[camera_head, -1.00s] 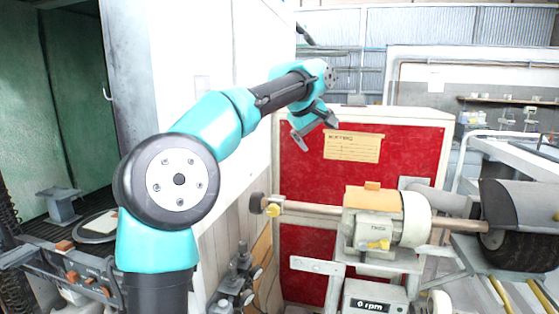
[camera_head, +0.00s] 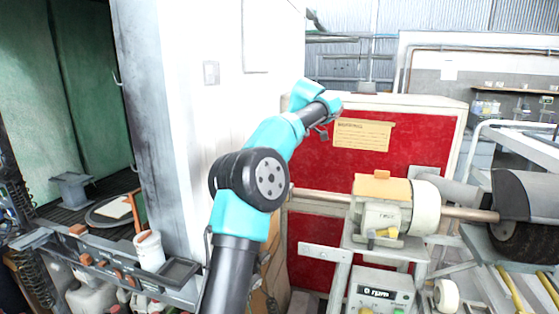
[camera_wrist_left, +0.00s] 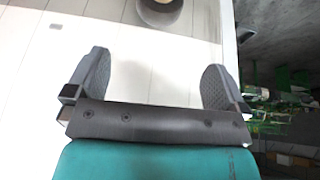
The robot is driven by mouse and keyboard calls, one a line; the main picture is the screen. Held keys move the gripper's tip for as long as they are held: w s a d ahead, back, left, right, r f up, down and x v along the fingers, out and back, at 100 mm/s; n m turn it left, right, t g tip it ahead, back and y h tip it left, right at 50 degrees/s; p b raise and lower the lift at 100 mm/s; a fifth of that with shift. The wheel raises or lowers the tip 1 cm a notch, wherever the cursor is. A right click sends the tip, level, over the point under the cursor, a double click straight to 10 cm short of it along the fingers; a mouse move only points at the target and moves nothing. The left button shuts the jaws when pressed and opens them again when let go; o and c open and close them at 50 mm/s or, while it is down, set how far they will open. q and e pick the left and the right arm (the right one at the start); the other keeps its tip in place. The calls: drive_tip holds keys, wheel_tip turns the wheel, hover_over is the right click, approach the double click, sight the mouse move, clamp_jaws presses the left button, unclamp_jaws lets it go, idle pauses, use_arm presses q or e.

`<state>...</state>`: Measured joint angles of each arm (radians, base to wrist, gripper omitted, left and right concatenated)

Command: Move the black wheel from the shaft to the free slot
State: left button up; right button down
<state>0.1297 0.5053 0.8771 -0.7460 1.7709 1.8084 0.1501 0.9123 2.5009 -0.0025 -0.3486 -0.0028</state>
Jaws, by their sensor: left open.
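A black wheel (camera_head: 520,242) sits at the right end of the machine's shaft (camera_head: 467,214), partly under a grey guard. The left end of the shaft is hidden behind my left arm. My left gripper is high in front of the red panel, mostly hidden behind its own wrist in the head view. In the left wrist view, the gripper (camera_wrist_left: 155,75) is open, with nothing between its fingers. A pale round thing (camera_wrist_left: 160,8) with a dark centre is cut off by that view's top edge; I cannot tell what it is. I cannot make out a free slot.
The buffing machine (camera_head: 382,215) stands before the red panel (camera_head: 425,140). A white wall (camera_head: 200,130) is close to my arm. A cluttered bench (camera_head: 110,275) with a white cup (camera_head: 149,250) is at left.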

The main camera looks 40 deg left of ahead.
use_arm(q)
drive_tip(key=x, duration=1.7)
drive_tip(key=shift+f, duration=0.15)
drive_tip(key=c, duration=0.7)
